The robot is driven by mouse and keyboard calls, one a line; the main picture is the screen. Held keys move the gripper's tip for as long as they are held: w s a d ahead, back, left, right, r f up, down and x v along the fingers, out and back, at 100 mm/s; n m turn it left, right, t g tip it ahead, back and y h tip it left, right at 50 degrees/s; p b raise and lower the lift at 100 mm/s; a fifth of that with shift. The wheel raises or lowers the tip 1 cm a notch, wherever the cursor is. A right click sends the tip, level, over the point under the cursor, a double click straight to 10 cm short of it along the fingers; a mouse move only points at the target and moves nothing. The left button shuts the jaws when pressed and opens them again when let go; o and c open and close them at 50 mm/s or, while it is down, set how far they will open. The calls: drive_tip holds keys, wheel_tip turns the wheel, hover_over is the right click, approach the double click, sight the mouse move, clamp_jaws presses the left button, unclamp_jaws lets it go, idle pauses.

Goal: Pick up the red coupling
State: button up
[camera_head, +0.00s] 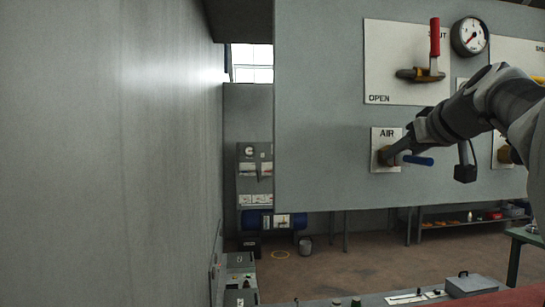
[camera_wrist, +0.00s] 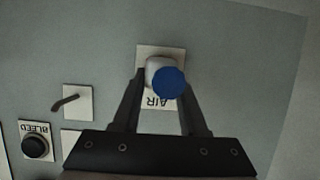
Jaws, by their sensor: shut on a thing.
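No red coupling can be made out in either view. My gripper (camera_head: 391,153) is at the white AIR plate (camera_head: 387,134) on the grey panel. In the wrist view its fingertips (camera_wrist: 163,78) are on either side of a pale fitting with a round blue end (camera_wrist: 169,83), in front of the AIR plate, which appears upside down. The gripper is shut on this blue-ended fitting.
Above the gripper are a valve with a red handle (camera_head: 435,38) on an OPEN/SHUT plate and a round gauge (camera_head: 469,36). The wrist view shows a black BLEED knob (camera_wrist: 36,147) and a small grey lever (camera_wrist: 68,102). A grey wall (camera_head: 110,150) stands at left.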

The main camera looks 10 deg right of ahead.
clamp_jaws()
idle(0.9)
